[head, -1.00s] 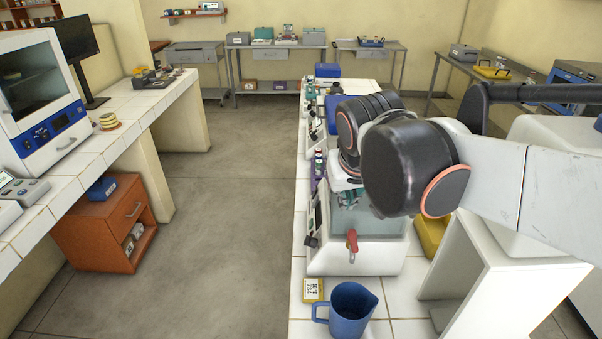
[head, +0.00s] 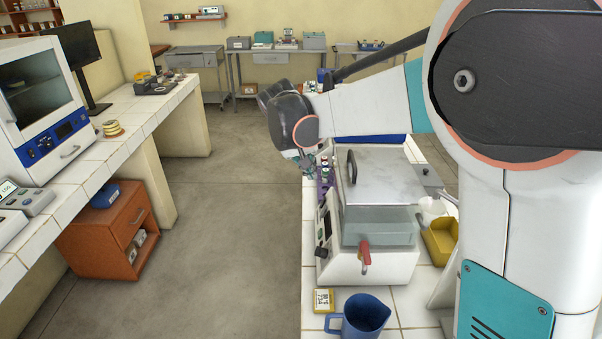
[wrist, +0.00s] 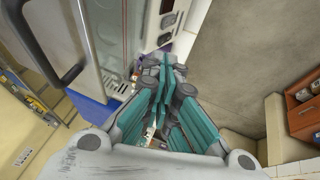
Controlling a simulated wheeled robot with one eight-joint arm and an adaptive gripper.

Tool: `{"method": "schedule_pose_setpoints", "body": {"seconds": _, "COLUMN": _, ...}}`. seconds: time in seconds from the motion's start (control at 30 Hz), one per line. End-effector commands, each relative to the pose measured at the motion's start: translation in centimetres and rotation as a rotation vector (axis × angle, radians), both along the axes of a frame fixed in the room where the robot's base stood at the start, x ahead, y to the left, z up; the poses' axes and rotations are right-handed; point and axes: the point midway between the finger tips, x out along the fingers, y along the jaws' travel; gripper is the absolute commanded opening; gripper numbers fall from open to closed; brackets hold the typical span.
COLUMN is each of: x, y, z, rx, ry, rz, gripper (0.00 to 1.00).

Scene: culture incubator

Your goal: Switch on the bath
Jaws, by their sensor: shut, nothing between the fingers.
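The bath (head: 388,262) is a white box on the tiled bench in the head view. Its steel lid (head: 390,178) with a black handle is on. A red tap (head: 365,255) sticks out of its near end. Its control panel (head: 325,228), with a dark display and a dark knob, is on the left side, seen at a slant. The panel (wrist: 157,28) also shows in the wrist view, beyond the fingers. My gripper (head: 306,170) is shut and empty, off the bath's far left corner. Its teal fingers (wrist: 166,62) look apart from the panel in the wrist view.
A blue jug (head: 365,316) and a small yellow-edged box (head: 323,300) stand in front of the bath. A purple rack (head: 324,182) with bottles is beside its far left end. A yellow tray (head: 440,240) is to the right. The aisle on the left is clear.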

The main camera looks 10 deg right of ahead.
Motion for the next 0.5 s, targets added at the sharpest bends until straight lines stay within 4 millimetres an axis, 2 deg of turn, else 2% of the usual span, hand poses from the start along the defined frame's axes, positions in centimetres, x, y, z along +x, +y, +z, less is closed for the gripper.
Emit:
{"method": "schedule_pose_setpoints", "body": {"seconds": 0.03, "x": 1.2, "y": 0.5, "z": -0.6, "rx": -0.010, "ry": 0.003, "rz": -0.008, "gripper": 0.00}}
{"method": "schedule_pose_setpoints", "body": {"seconds": 0.2, "x": 4.3, "y": 1.7, "z": -2.8, "rx": -0.051, "ry": 0.011, "rz": -0.049, "gripper": 0.00}}
{"method": "schedule_pose_setpoints", "body": {"seconds": 0.3, "x": 5.7, "y": 2.3, "z": -4.1, "rx": -0.071, "ry": 0.014, "rz": -0.069, "gripper": 0.00}}
{"method": "schedule_pose_setpoints", "body": {"seconds": 0.5, "x": 7.4, "y": 3.1, "z": -5.9, "rx": -0.098, "ry": 0.014, "rz": -0.097, "gripper": 0.00}}
